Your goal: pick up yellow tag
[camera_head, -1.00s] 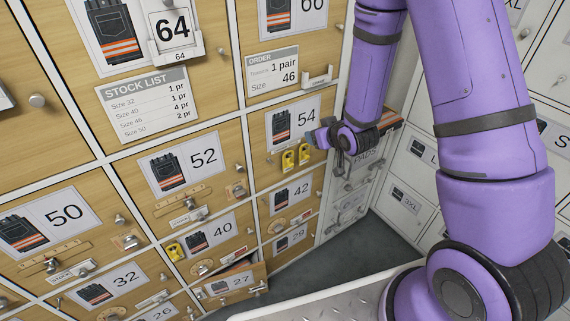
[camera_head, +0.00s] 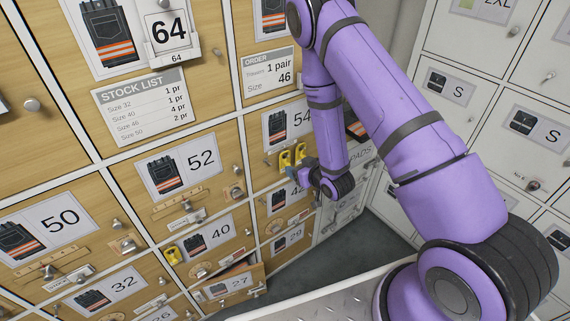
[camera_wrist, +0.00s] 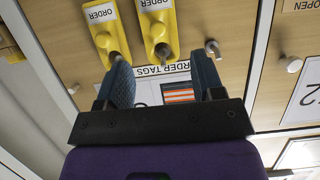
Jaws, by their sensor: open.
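Two yellow tags marked ORDER hang side by side on pegs on the door of compartment 54; in the head view they are a left tag (camera_head: 285,159) and a right tag (camera_head: 300,152). My gripper (camera_head: 299,174) is just below them. In the upside-down wrist view my gripper (camera_wrist: 163,72) is open and empty, with two blue-grey fingers. One yellow tag (camera_wrist: 157,22) lies ahead of the gap between the fingers. The other yellow tag (camera_wrist: 102,28) is ahead of the left fingertip. Whether a finger touches a tag, I cannot tell.
Knobs (camera_wrist: 293,64) and pegs stick out from the doors. A drawer at 27 (camera_head: 235,284) stands partly open. White lockers (camera_head: 465,90) line the right; grey floor (camera_head: 365,240) lies between.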

